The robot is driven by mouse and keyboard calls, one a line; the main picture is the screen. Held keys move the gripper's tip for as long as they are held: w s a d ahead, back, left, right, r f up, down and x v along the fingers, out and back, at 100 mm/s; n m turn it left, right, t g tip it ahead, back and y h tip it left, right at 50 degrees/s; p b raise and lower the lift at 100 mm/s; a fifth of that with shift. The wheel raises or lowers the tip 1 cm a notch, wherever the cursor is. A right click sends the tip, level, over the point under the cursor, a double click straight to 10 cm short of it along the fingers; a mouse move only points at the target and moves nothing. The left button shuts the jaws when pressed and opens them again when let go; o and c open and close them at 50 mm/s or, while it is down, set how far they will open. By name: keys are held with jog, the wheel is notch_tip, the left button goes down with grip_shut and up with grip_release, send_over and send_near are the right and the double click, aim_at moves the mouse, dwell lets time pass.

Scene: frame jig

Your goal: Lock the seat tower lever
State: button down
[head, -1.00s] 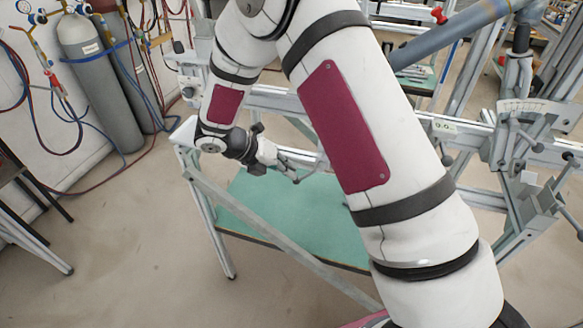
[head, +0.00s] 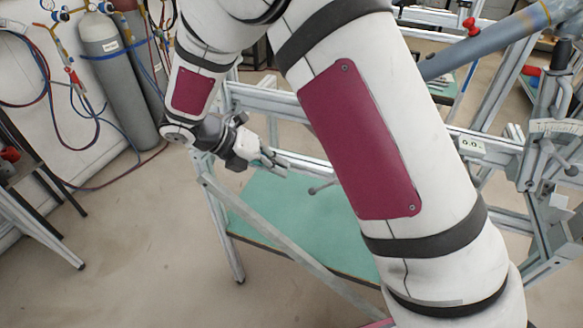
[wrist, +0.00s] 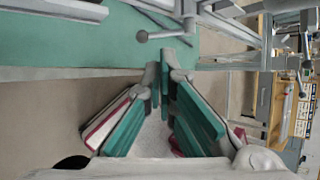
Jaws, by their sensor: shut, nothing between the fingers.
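A grey lever with a round ball end (head: 313,190) sticks out to the left below the frame rail, partly hidden by my arm. In the wrist view the same kind of ball-ended lever (wrist: 143,36) shows ahead of the fingers against the green board. My gripper (head: 281,167) is left of the ball and a little higher in the picture, apart from it. In the wrist view my gripper (wrist: 164,80) has its fingertips together with nothing between them. I cannot tell from the pictures whether this is the seat tower lever, nor whether it is locked.
The frame jig's pale rail (head: 290,108) runs behind my gripper, above a green board (head: 290,215). More clamps and handles (head: 558,150) stand at the right. Gas cylinders (head: 118,80) are at the left wall.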

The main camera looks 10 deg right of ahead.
aim_at(320, 188)
jog(key=p+x, duration=0.1)
jog(key=x, duration=1.2)
jog(key=shift+w+d+f+p, duration=0.15)
jog(key=shift+p, duration=0.15)
jog(key=shift+d+f+h+b, duration=0.3)
jog(key=shift+f+b, duration=0.2)
jog(key=shift+b, duration=0.25)
jog(key=shift+d, duration=0.15)
